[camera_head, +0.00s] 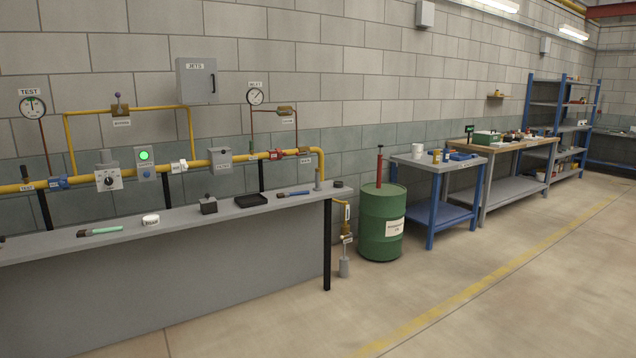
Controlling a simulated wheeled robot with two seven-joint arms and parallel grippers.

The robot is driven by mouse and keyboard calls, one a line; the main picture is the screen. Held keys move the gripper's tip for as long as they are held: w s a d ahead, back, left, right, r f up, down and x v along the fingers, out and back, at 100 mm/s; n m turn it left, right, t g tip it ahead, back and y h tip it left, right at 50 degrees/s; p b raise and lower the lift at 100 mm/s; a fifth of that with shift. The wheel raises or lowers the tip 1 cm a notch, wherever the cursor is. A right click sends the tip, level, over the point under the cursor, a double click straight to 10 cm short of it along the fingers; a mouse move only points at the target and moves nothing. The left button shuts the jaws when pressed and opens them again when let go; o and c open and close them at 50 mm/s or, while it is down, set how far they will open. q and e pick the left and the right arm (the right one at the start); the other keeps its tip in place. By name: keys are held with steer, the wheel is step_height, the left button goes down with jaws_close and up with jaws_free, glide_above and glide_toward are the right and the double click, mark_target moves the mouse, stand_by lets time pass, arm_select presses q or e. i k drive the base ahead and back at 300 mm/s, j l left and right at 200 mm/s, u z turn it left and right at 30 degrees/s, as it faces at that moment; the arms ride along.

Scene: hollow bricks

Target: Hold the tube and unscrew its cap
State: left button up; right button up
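I cannot surely make out a tube with a screw cap. A long grey bench (200,268) along the wall holds small items. A short white round container (151,219) with a dark label sits towards the left of the bench. Neither of my grippers is in view.
A green-handled brush (100,231), a dark block (208,205), a black tray (251,200) and a blue-handled brush (293,194) lie on the bench. Yellow pipework (230,158) runs above. A green drum (381,225) and blue-framed table (432,166) stand right. The floor in front is clear.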

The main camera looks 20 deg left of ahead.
mark_target(317, 188)
steer(key=u, duration=0.15)
steer(key=i+u, duration=0.4)
steer(key=i, duration=3.7)
steer(key=j+u, duration=0.05)
steer(key=j, duration=0.05)
